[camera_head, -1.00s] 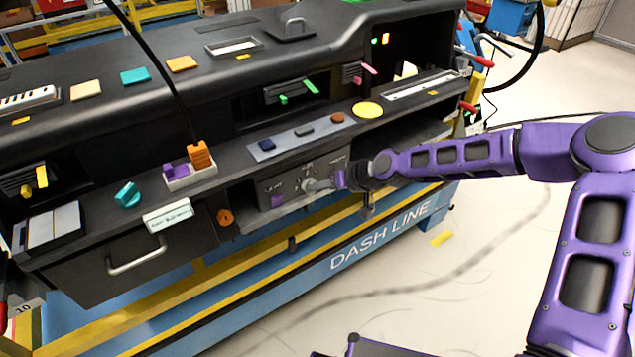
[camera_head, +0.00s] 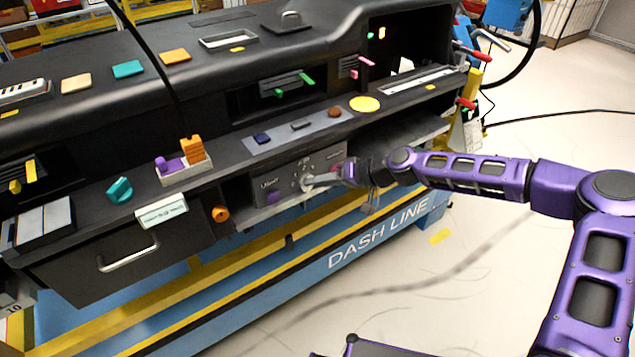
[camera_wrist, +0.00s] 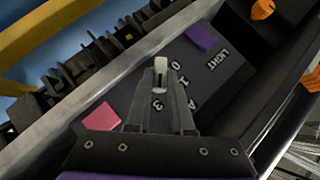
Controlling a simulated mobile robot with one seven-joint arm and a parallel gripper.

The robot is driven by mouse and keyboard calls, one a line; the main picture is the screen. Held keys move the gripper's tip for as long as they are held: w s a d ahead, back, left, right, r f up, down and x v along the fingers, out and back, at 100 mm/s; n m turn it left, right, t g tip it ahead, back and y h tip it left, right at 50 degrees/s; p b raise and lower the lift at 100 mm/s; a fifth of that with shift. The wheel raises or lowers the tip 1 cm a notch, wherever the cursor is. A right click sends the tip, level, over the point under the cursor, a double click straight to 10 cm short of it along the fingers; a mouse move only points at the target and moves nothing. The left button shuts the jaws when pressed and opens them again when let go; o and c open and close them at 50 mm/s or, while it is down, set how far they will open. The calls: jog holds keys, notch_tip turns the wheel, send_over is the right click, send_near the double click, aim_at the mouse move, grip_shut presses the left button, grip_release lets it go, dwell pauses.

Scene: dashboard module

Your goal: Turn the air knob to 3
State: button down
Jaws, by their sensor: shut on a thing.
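The control panel (camera_head: 325,160) is a dark grey plate on the front of the dashboard. The air knob (camera_wrist: 160,66) is a pale grey piece at the panel's middle, between my fingertips. It also shows small in the head view (camera_head: 307,182). My gripper (camera_wrist: 160,85) is shut on it, reaching in from the right in the head view. The digits 0, 1 and 3 show around the knob in the wrist view, partly beside my fingers; a 2 is hidden or unclear. The knob's exact pointing is hard to read.
A purple knob (camera_wrist: 200,38) by the LIGHT label and a pink knob (camera_wrist: 101,117) flank the air knob closely. An orange knob (camera_head: 220,214) sits left of the panel. A shelf edge overhangs above. The floor to the right is open.

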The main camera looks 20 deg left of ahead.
jog(key=c, duration=0.8)
grip_release()
jog(key=shift+f, duration=0.1)
jog(key=v, duration=1.7)
jog(key=shift+r+p, duration=0.25)
jog(key=shift+p, duration=0.15)
jog(key=shift+d, duration=0.1)
